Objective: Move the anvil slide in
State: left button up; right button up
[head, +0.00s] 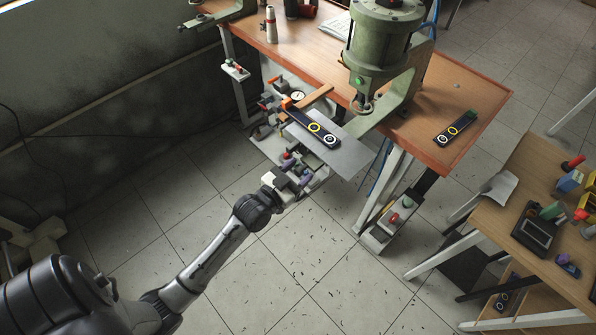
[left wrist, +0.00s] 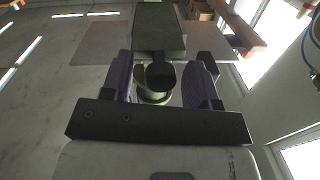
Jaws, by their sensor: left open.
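The green press (head: 383,40) stands on the orange-topped bench. My left gripper (head: 296,169) is open just in front of and below this area. In the left wrist view, a dark round knob (left wrist: 160,76) lies between the open purple fingers, below a dark green block (left wrist: 158,30). I cannot tell whether the fingers touch it. My right gripper is out of view.
The bench top (head: 470,90) carries another dark ringed strip (head: 455,128) at right. A white-legged side table (head: 545,190) with small objects stands at lower right.

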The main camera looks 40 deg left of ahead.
pick_arm(q)
jog(key=shift+c, duration=0.3)
grip_shut()
dwell(0.3)
